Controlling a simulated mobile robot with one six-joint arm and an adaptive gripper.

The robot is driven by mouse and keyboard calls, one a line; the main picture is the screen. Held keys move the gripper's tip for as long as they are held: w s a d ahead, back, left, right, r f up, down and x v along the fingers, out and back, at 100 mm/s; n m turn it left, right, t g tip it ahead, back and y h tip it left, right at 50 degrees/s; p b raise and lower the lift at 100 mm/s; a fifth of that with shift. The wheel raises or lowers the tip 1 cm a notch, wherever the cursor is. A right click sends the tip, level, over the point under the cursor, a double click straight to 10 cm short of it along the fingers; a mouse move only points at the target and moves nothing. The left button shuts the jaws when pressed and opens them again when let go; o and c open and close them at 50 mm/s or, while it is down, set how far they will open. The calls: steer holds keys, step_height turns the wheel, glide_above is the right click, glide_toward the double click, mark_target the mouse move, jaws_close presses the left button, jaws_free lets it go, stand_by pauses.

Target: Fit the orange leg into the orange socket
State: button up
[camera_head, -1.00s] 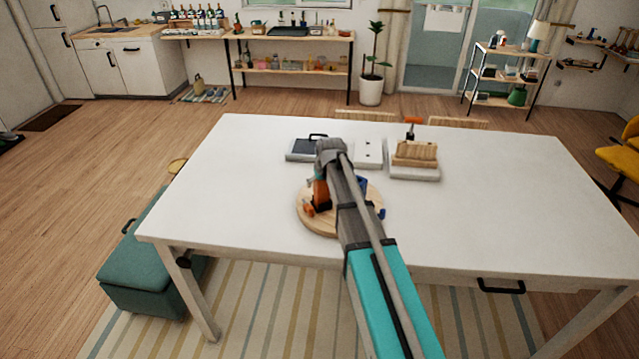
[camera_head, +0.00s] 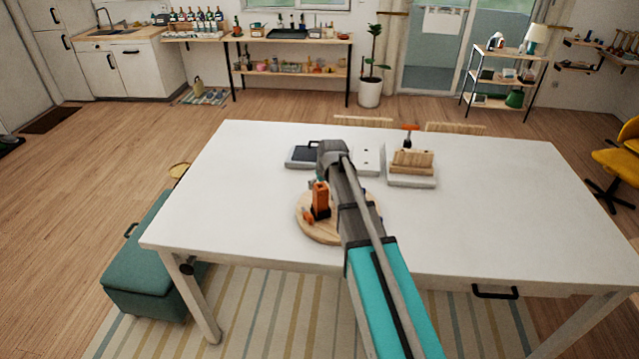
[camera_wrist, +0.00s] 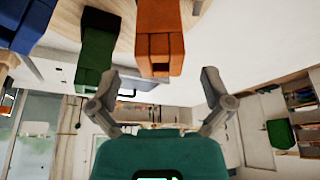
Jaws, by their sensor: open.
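The orange leg (camera_head: 321,196) stands upright on a round wooden board (camera_head: 322,235) near the table's front left. A smaller orange piece (camera_head: 307,215) lies beside its foot. In the wrist view an orange block (camera_wrist: 160,35) reaches between the fingertips of my gripper (camera_wrist: 160,76), with clear gaps on both sides. My gripper is open and holds nothing. A green block (camera_wrist: 97,45) and a blue block (camera_wrist: 22,22) stand beside the orange one. In the head view my arm hides the gripper and part of the board. I cannot make out whether the leg is in the orange socket.
The white table (camera_head: 500,210) is clear at the right. Behind the board are a grey tray-like object (camera_head: 301,157), a white plate (camera_head: 366,160) and a white base (camera_head: 412,181) carrying a wooden block (camera_head: 412,160). A screwdriver-like orange handle (camera_head: 410,128) stands behind it.

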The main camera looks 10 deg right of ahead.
steer(key=p+v, duration=0.5)
steer(key=v, duration=0.1)
steer(key=shift+r+p, duration=0.4)
steer(key=shift+r, duration=0.05)
steer(key=shift+s, duration=0.2)
stand_by(0.3)
steer(key=s+a+f+m+g+h, duration=0.1)
steer(key=s+g, duration=0.3)
steer(key=s, duration=2.1)
steer(key=shift+s+f+m, duration=0.15)
steer(key=shift+s+m, duration=0.05)
steer(key=shift+m, duration=0.5)
step_height(320, 180, down, 10)
steer(key=b, duration=0.9)
steer(key=shift+b, duration=0.35)
